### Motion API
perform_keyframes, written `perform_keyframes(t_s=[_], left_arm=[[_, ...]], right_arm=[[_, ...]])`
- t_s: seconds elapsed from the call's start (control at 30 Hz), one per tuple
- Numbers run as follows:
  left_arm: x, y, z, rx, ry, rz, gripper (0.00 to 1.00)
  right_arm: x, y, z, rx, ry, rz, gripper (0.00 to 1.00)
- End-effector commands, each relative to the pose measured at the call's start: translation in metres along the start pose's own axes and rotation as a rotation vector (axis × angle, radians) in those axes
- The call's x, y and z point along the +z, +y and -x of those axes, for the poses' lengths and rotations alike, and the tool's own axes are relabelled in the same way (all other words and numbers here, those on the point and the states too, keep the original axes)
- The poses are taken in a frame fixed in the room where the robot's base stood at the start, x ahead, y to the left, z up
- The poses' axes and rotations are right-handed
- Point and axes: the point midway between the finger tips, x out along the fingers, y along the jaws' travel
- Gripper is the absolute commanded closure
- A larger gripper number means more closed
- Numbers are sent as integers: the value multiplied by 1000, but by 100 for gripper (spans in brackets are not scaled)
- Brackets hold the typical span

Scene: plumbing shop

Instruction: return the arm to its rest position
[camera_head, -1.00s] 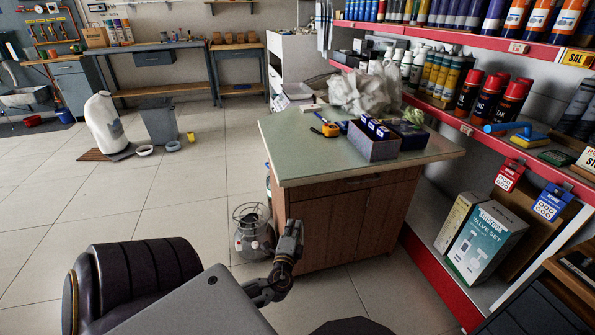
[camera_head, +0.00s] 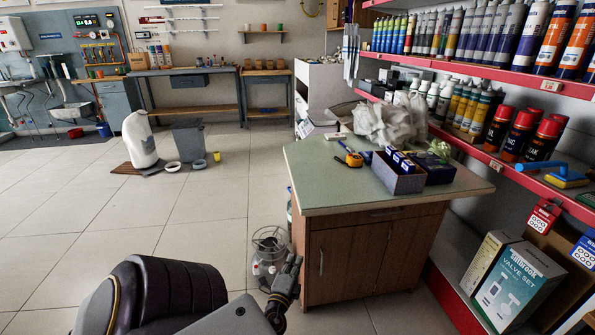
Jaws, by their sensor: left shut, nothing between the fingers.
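My left arm comes in from the bottom left, its dark ribbed link and grey forearm low in the picture. My left gripper (camera_head: 293,263) is shut and empty. It appears in front of the lower left edge of the wooden cabinet (camera_head: 330,262) and beside a wire-caged grey device (camera_head: 268,250) on the floor; I cannot tell the exact gap to either. My right gripper is not in view.
The cabinet's green top (camera_head: 325,180) carries a tape measure (camera_head: 352,159), a box of blue packs (camera_head: 398,180) and crumpled plastic (camera_head: 385,122). Red-edged shelves (camera_head: 470,145) stand on the right. The tiled floor (camera_head: 130,220) at left is largely open.

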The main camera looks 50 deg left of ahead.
Motion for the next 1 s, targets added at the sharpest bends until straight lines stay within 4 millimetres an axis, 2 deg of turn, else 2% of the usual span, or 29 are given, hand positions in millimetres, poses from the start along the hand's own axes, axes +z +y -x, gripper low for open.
perform_keyframes(t_s=[0.6, 0.87, 1.0], left_arm=[[0, 0, 0, 0, 0, -3, 100], [0, 0, 0, 1, 0, -80, 100], [6, 10, 0, 48, -22, -107, 100]], right_arm=[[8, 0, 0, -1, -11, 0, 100], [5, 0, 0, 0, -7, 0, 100], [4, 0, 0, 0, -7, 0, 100]])
